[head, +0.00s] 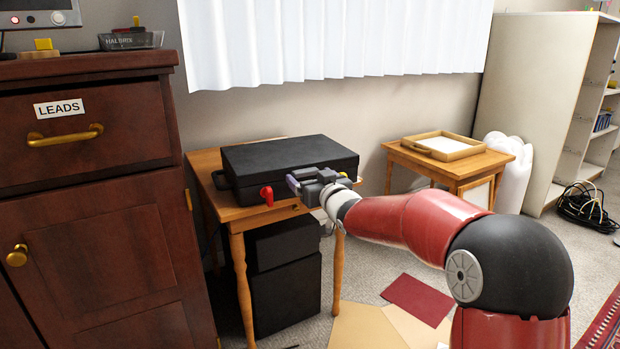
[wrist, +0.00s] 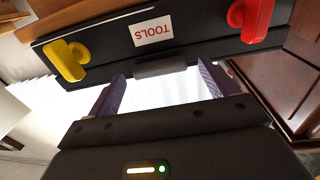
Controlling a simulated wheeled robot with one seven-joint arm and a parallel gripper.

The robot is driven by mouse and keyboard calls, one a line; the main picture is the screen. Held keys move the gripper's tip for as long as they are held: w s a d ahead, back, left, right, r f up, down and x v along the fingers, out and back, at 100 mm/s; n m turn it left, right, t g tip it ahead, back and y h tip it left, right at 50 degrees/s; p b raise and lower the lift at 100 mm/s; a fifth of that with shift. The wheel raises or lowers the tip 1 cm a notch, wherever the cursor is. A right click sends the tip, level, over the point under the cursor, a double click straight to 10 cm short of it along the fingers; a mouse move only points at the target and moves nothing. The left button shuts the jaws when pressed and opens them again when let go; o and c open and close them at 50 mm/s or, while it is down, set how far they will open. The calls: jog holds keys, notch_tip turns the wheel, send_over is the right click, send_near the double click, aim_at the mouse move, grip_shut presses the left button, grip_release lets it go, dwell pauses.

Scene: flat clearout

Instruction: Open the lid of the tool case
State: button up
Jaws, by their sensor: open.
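The black tool case (head: 290,155) lies flat on a small wooden table with its lid down. The red latch also shows on the case front in the head view (head: 266,195). A dark tab (wrist: 160,69) sticks out at the middle of the case's edge. My gripper (wrist: 162,82) is open in front of the case, its purple fingers on either side of the tab. Whether they touch it I cannot tell.
The small table (head: 225,207) has dark boxes (head: 285,275) under it. A dark wood cabinet (head: 100,200) labelled LEADS stands close on the left. A second table (head: 470,168) with a tray (head: 443,146) stands to the right. A white curtain (head: 330,40) hangs behind the case.

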jog(key=shift+w+a, duration=0.25)
jog(key=shift+w, duration=0.3)
jog(key=shift+c, duration=0.2)
